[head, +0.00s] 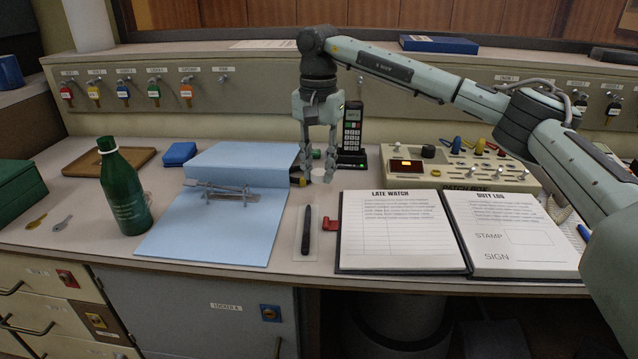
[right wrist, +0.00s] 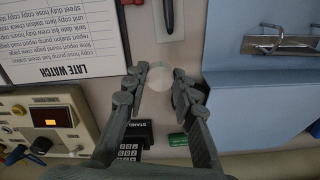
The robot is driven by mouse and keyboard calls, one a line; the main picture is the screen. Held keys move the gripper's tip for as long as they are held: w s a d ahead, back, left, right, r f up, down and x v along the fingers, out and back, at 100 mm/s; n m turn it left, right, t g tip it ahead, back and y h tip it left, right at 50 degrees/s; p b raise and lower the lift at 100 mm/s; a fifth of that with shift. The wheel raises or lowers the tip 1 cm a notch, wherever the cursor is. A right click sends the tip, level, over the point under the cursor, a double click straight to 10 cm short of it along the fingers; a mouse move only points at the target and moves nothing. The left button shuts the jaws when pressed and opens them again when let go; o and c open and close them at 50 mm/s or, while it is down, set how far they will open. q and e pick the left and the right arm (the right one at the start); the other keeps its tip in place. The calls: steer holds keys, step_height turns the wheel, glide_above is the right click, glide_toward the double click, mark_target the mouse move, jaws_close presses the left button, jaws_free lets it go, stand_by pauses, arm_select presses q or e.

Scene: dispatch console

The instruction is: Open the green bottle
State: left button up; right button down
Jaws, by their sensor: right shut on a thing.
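The green bottle (head: 124,195) stands upright at the left of the desk, left of the blue folder. Its neck top looks green, and I cannot tell for sure whether a cap is on it. My right gripper (head: 318,176) is over the back middle of the desk, well to the right of the bottle, pointing down. It is shut on a small pale round thing (head: 317,168), which looks like a cap. In the right wrist view this pale thing (right wrist: 158,80) shows between the fingertips (right wrist: 160,90). My left gripper is not in view.
A blue folder (head: 205,232) with a metal clip lies beside the bottle. A black pen (head: 307,228), an open logbook (head: 402,235), a phone (head: 352,130) and a control box (head: 440,180) surround the gripper. A wooden tray (head: 125,160) lies behind the bottle.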

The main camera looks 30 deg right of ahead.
mark_target(319, 172)
steer(key=shift+f, duration=2.05)
steer(key=shift+f, duration=0.1)
steer(key=c, duration=1.2)
jaws_free()
step_height(319, 172, up, 12)
steer(key=shift+r, duration=0.1)
